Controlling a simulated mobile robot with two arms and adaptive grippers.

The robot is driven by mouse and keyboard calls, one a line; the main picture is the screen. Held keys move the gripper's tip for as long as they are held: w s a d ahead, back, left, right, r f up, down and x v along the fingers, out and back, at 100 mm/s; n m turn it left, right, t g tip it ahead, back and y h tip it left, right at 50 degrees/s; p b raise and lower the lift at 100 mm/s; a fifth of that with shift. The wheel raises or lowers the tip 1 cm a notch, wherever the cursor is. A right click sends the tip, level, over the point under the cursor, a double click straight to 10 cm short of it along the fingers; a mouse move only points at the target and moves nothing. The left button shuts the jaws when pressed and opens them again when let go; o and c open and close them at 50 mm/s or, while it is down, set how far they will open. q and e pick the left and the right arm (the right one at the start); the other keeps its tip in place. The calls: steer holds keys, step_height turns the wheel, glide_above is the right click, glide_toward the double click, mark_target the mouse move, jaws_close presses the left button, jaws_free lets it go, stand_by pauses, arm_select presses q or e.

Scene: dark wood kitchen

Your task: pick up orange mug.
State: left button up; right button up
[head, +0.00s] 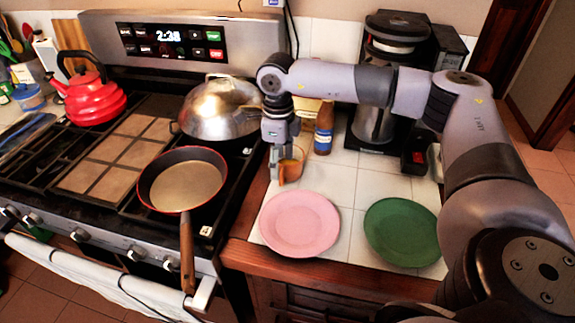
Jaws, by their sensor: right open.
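The orange mug (291,170) stands on the white tiled counter, just behind the pink plate and right of the stove. My right gripper (277,172) points down at the mug, with its fingers at the mug's left side. The gripper is open. It hides part of the mug, and I cannot tell whether a finger touches it or reaches inside the rim. My left gripper is not in view.
A pink plate (300,224) and a green plate (402,232) lie in front. A brown bottle (324,128) and a coffee maker (372,125) stand behind. A frying pan (181,181), a domed pan (218,108) and a red kettle (90,97) are on the stove.

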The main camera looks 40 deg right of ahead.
mark_target(281, 172)
steer(key=f, duration=0.2)
steer(key=f+p, duration=0.1)
steer(key=f, duration=0.1)
steer(key=shift+s+d+f, duration=0.1)
steer(key=shift+d+f, duration=0.05)
steer(key=shift+d, duration=0.05)
steer(key=shift+c, duration=0.2)
jaws_close()
